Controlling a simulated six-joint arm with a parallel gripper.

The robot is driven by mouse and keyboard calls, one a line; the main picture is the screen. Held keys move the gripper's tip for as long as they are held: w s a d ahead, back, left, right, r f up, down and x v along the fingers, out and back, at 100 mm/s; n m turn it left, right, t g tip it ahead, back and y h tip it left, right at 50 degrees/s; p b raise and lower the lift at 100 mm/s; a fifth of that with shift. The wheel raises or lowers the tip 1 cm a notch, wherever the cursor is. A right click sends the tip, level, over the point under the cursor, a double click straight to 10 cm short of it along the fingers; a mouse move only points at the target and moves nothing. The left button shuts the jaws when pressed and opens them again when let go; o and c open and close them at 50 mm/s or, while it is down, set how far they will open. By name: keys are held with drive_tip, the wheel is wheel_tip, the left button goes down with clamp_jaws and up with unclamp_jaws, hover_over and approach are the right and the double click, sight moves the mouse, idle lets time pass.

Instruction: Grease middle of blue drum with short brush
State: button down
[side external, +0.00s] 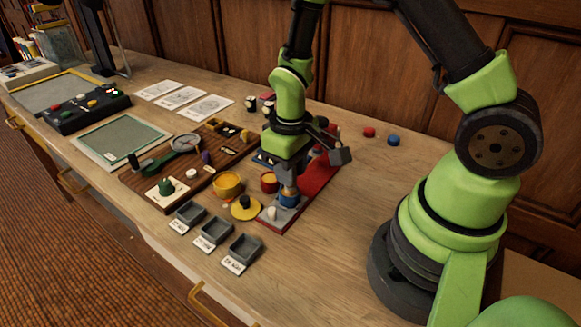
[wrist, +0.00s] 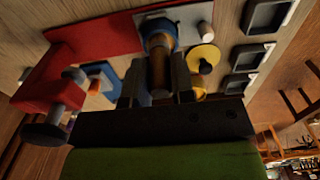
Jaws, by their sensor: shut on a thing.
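My gripper (side external: 289,178) points down over the grey end of a red board (side external: 322,180). In the wrist view my gripper (wrist: 158,82) is shut on a brown, wood-coloured cylinder (wrist: 160,72), which looks like the short brush's handle. The blue drum (side external: 289,201) stands upright on the grey plate, directly below the gripper. It also shows in the wrist view (wrist: 157,27), just beyond the held brush. The brush's tip is hidden at the drum, so I cannot tell whether it touches or which part it meets.
A white peg (side external: 272,213) stands beside the blue drum. Several grey trays (side external: 244,246) line the front.

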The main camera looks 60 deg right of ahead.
drive_tip(key=shift+w, duration=0.4)
drive_tip(key=shift+s, duration=0.5)
idle(0.6)
drive_tip(key=shift+w, duration=0.15)
idle(0.4)
drive_tip(key=shift+r, duration=3.5)
drive_tip(key=shift+f, duration=0.1)
drive_tip(key=shift+w+f, duration=0.1)
drive_tip(key=shift+f, duration=2.7)
drive_tip(key=shift+f, duration=0.45)
drive_tip(key=shift+f, duration=0.2)
